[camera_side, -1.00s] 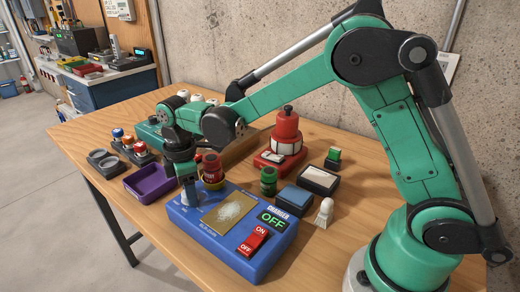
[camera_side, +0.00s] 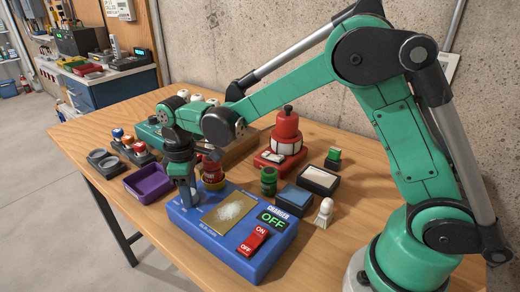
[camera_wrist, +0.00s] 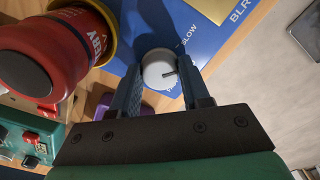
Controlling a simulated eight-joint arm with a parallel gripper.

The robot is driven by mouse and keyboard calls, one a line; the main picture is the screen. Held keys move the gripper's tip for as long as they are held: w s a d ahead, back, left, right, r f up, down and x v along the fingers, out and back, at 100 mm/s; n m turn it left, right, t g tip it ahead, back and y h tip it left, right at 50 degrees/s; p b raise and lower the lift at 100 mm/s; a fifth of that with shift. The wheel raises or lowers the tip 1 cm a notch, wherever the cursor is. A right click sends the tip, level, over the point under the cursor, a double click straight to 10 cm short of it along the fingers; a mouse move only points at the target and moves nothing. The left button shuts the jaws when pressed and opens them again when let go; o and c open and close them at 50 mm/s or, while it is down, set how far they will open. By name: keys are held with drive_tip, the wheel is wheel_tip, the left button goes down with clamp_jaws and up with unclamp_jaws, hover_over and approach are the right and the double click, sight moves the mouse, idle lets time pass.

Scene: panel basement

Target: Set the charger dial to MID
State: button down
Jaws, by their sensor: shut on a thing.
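The blue charger box (camera_side: 262,262) lies on the wooden table, with a green OFF display (camera_side: 271,219) and a red ON/OFF switch (camera_side: 254,241) on its face. Its dial (camera_wrist: 158,66) is a pale round knob with a dark pointer mark, which points roughly right in the wrist view. The word SLOW is legible beside it; another label is partly covered, and I cannot read MID. My gripper (camera_wrist: 159,82) has a finger on each side of the dial and is shut on it. In the side view my gripper (camera_side: 185,203) hides the dial at the box's far left corner.
A red canister (camera_side: 213,172) with a yellow ring stands close beside my gripper. A purple tray (camera_side: 146,192) lies to the left. A green cylinder (camera_side: 268,181) and a red lamp-like device (camera_side: 285,140) stand behind. The table front left is bare.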

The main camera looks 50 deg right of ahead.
drive_tip(key=m, duration=0.5)
drive_tip(key=shift+m, duration=0.4)
idle(0.4)
drive_tip(key=shift+c, duration=2.1)
unclamp_jaws()
drive_tip(key=shift+r, duration=2.85)
